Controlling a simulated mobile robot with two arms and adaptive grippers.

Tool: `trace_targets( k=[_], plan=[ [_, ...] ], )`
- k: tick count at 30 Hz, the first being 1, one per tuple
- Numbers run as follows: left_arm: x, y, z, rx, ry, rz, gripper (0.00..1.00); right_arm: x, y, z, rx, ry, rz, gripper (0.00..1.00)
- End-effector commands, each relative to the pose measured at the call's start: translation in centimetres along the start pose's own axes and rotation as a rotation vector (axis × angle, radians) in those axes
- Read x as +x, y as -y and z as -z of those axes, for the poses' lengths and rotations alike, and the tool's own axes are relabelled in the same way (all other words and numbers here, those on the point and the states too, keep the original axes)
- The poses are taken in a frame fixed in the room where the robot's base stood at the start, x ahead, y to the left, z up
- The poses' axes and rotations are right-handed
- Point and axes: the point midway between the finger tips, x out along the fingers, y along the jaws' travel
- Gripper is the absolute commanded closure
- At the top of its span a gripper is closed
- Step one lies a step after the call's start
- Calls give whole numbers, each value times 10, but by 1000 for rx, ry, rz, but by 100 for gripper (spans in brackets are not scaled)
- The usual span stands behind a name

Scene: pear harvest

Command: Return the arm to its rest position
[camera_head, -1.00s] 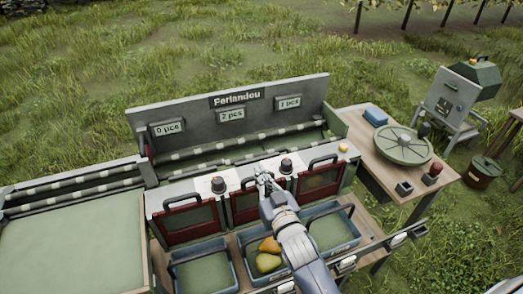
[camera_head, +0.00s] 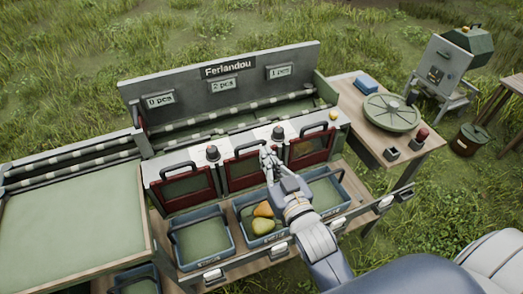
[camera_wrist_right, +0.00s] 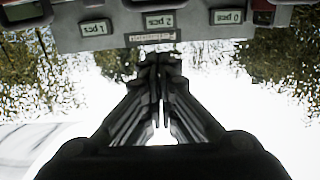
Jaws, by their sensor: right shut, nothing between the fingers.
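My right gripper (camera_head: 267,155) is shut and empty. In the head view it is in front of the red-framed middle door (camera_head: 243,170) of the sorting station, above the middle blue crate (camera_head: 240,228). My right arm reaches in from the lower right. In the right wrist view the closed fingers (camera_wrist_right: 158,65) point toward the station's sign board (camera_wrist_right: 150,37), which shows upside down. Pears (camera_head: 262,226) lie in the middle crate, partly beside my forearm. My left gripper is not in view.
A left blue crate (camera_head: 201,239) and a right blue crate (camera_head: 324,192) look empty. A wooden side table (camera_head: 402,153) carries a round green disc (camera_head: 391,112). A green panel (camera_head: 75,228) lies at the left. Grey station rails and door handles are close around the gripper.

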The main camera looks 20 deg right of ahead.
Motion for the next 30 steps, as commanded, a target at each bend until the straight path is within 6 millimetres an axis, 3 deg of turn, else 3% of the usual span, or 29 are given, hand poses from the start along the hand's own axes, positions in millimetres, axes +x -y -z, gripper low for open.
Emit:
trace_targets(
  k=[11, 17, 24, 30],
  plan=[
    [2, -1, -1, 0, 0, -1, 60, -12, 0, 0, 0, 6, -1, 100],
    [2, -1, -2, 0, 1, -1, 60, -23, -10, -30, -10, 172, -23, 100],
    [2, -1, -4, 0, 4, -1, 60, -75, -20, -98, -41, 583, -30, 100],
    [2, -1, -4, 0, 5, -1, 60, -135, -20, -135, -74, 886, 7, 100]
  ],
)
